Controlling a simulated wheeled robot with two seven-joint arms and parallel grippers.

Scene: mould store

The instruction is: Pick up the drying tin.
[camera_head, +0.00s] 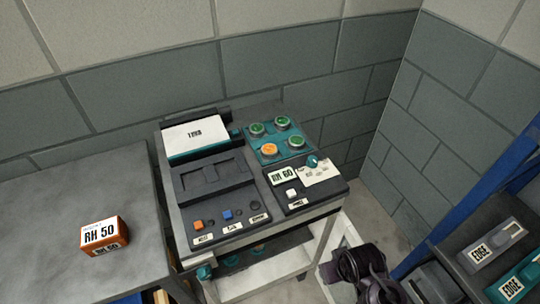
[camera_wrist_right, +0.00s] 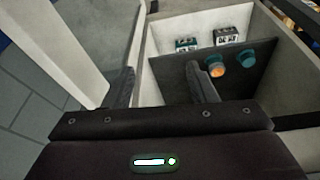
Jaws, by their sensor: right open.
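No label I can read marks the drying tin. Round tins with green tops (camera_head: 283,122) and one with an orange top (camera_head: 269,149) stand on a teal tray (camera_head: 268,134) at the back right of the cart top. In the right wrist view a round piece with an orange face (camera_wrist_right: 216,69) and a teal one (camera_wrist_right: 245,59) show in a pale-walled space beyond the fingers. My right gripper (camera_head: 365,268) is low, right of the cart. Its fingers (camera_wrist_right: 159,70) are apart with nothing between them. My left gripper is out of view.
The cart top (camera_head: 222,190) also holds a dark panel with buttons, a white-topped box (camera_head: 194,137) and a white card (camera_head: 318,173). An orange RH 50 box (camera_head: 104,235) sits on the left table (camera_head: 60,205). Blue racking with EDGE boxes (camera_head: 490,246) stands right.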

